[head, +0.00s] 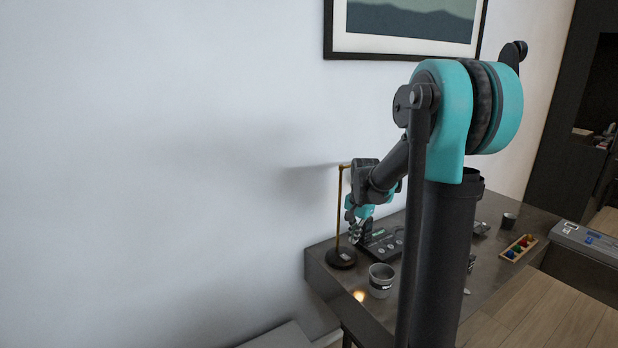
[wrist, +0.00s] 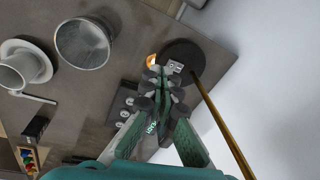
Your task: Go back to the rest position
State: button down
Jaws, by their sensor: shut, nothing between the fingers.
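My gripper (head: 355,232) hangs over the left end of the dark vanity top (head: 330,277), fingers pointing down, beside a brass-poled lamp. In the wrist view its fingertips (wrist: 158,88) are together with nothing between them. The lamp's round black base (wrist: 183,52) lies just past the fingertips, and its brass pole (wrist: 225,122) runs along the right side of the gripper. In the head view the lamp base (head: 341,259) stands below the gripper. I cannot tell whether the gripper touches the lamp.
A grey cup (head: 381,283) stands near the front edge. A black panel with round discs (head: 388,246) lies close to the gripper. A wooden tray of coloured pieces (head: 520,248) and a dark cup (head: 508,221) are farther right. The wall (head: 180,180) is close on the left.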

jog(key=s+f+n+t, duration=0.1)
jog(key=s+f+n, duration=0.2)
jog(key=s, duration=0.9)
jog(key=s+d+f+n+t, duration=0.1)
jog(key=s+f+n, duration=0.2)
jog(key=s, duration=1)
jog(key=n, duration=0.3)
jog(key=shift+s+d, duration=0.15)
jog(key=shift+s, duration=0.05)
jog(key=shift+f, duration=0.1)
